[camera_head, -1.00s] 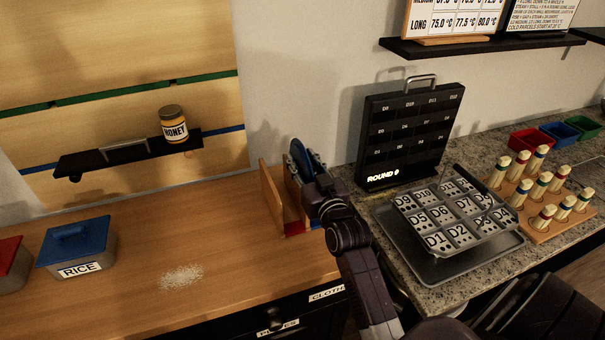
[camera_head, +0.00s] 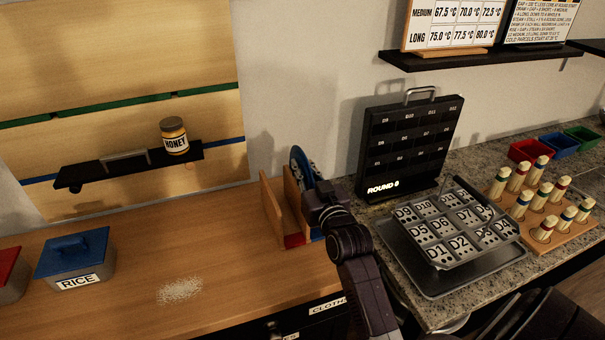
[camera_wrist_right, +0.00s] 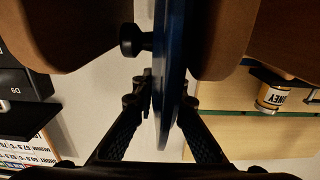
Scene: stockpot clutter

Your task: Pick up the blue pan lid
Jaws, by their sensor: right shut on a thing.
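The blue pan lid (camera_head: 301,160) stands on edge in a wooden rack (camera_head: 272,208) at the back of the wooden counter, by the wall. In the right wrist view the lid (camera_wrist_right: 171,60) is seen edge-on, with a dark knob on its left side, between wooden dividers. My right gripper (camera_head: 312,180) is at the lid, and its two fingers (camera_wrist_right: 166,105) are closed on the lid's rim from both sides. The lower part of the lid is hidden behind the rack and my arm in the head view. My left gripper is not in view.
A RICE box with a blue lid (camera_head: 76,258) and spilled grains (camera_head: 180,290) are on the counter. A honey jar (camera_head: 174,136) stands on a wall shelf. Right of my arm are a black ROUND panel (camera_head: 408,145) and a metal tray (camera_head: 470,275).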

